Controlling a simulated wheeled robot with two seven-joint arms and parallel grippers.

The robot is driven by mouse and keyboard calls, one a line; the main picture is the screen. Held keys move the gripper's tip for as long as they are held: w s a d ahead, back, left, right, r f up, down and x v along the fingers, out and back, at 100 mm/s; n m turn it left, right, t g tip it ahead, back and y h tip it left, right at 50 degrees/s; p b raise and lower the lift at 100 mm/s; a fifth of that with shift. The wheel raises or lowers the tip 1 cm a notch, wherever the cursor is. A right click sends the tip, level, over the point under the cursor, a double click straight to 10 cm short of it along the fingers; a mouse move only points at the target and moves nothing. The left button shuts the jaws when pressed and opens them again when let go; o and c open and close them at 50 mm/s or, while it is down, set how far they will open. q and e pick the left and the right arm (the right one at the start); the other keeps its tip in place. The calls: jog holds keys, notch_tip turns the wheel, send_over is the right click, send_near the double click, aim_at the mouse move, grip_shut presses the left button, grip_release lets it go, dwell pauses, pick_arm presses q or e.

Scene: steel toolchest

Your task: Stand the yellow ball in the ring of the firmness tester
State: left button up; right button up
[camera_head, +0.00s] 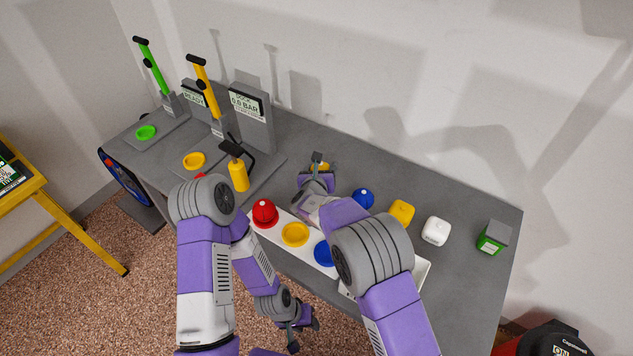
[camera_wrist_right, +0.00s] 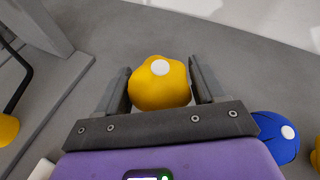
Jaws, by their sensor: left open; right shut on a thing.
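The yellow ball (camera_wrist_right: 159,86), lumpy with a white patch on top, sits between the fingers of my right gripper (camera_wrist_right: 160,78), which is shut on it. In the head view the ball (camera_head: 321,167) is partly hidden by my right gripper (camera_head: 319,164), over the back of the grey top. Two lever stands stand left of it, one with a green ring (camera_head: 146,132) and one with a yellow ring (camera_head: 194,160). I cannot tell for certain which is the firmness tester. Both rings look empty. My left gripper (camera_head: 304,328) is open and empty, low in front of the chest.
A yellow hand pump (camera_head: 239,176) stands by the 0.0 BAR panel (camera_head: 247,104). A blue ball (camera_head: 363,198), yellow block (camera_head: 401,212), white block (camera_head: 436,231) and green box (camera_head: 494,238) stand right.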

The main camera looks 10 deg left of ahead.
notch_tip(320, 180, down, 5)
jog(key=shift+f+b, duration=0.1)
jog(key=shift+b, duration=0.55)
jog(key=shift+r, duration=0.2)
jog(key=shift+f, duration=0.25)
jog(key=o, duration=1)
jog(key=shift+o, duration=0.2)
jog(key=shift+r, duration=0.1)
